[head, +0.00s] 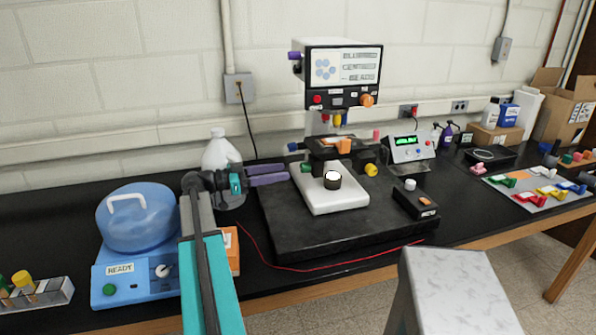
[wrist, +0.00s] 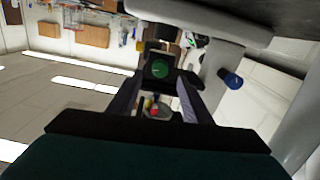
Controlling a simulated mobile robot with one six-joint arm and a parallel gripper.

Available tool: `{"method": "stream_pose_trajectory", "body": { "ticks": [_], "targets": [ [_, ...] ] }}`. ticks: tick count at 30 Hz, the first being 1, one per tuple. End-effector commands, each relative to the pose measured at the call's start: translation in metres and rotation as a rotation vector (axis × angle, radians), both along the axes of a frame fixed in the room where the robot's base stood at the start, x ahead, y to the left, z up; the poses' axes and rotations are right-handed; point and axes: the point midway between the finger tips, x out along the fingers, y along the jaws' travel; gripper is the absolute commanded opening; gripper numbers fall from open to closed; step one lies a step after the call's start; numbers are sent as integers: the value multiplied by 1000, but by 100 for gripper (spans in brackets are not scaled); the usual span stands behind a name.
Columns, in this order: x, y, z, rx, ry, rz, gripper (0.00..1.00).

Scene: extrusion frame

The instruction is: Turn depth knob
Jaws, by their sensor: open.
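The machine (head: 343,75) stands on a black slab (head: 300,235) and has several knobs. No label that I can read says which one is the depth knob. An orange knob (head: 367,100) is on its upper panel, a blue knob (head: 292,147) on its left, a yellow knob (head: 371,170) on its right. A dark knob with a white top (head: 332,181) is on the white base. In the wrist view, a dark part with a green round face (wrist: 159,67) shows between the fingers; a blue knob (wrist: 230,78) is to the right.
A blue centrifuge-like device (head: 136,245) and a white jug (head: 221,150) stand left of the machine. A small control box (head: 415,205) and a green-display unit (head: 408,150) stand to its right. A red wire (head: 330,265) runs along the bench front.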

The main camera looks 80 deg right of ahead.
Motion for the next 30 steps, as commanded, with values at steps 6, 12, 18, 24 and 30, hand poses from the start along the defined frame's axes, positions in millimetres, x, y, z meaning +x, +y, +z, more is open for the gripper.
{"method": "stream_pose_trajectory", "body": {
  "ticks": [6,12,18,24,30],
  "targets": [
    [-15,-7,2,1,0,-1,45],
    [-37,-17,2,1,0,0,45],
    [-56,-26,2,1,0,1,45],
    [-65,-30,1,0,0,1,45],
    [-65,-30,0,0,0,2,45]
  ]
}}
